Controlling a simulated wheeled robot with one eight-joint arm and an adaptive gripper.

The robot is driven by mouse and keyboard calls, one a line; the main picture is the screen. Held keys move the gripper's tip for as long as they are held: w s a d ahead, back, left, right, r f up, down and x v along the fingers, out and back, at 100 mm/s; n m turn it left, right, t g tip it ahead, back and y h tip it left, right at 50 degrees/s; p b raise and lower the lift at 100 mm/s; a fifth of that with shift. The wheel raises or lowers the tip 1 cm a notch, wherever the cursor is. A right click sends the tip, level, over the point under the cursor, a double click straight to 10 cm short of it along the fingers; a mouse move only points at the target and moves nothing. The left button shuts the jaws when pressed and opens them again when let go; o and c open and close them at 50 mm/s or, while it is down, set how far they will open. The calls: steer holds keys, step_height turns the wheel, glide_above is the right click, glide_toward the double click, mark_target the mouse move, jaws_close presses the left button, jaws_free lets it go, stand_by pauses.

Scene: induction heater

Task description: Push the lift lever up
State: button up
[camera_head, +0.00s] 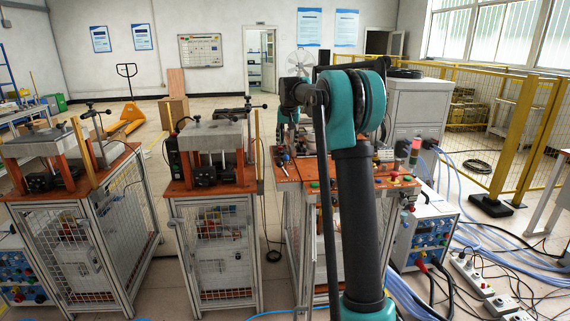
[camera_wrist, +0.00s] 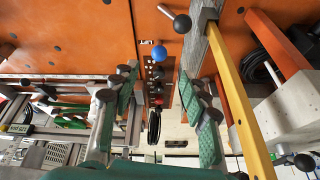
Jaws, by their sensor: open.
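In the wrist view, a short metal lever with a black ball knob (camera_wrist: 181,23) stands out near the top centre, over an orange panel. A blue ball knob (camera_wrist: 159,53) sits just below and left of it. I cannot tell for certain which one is the lift lever. My gripper (camera_wrist: 157,82) is open and empty, its green-padded fingers spread left and right below these knobs. Both knobs appear apart from the fingers. In the head view my gripper (camera_head: 289,119) hangs at the left edge of the right orange-topped bench (camera_head: 287,182), partly hidden by my arm.
A yellow bar (camera_wrist: 239,95) and a grey block (camera_wrist: 287,122) lie right of my gripper in the wrist view. The middle bench (camera_head: 211,187) and left bench (camera_head: 75,205) carry heavy grey blocks. Cables and a power strip (camera_head: 480,282) lie on the floor at right.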

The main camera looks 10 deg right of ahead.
mark_target(286, 157)
steer(key=x, duration=1.4)
jaws_close()
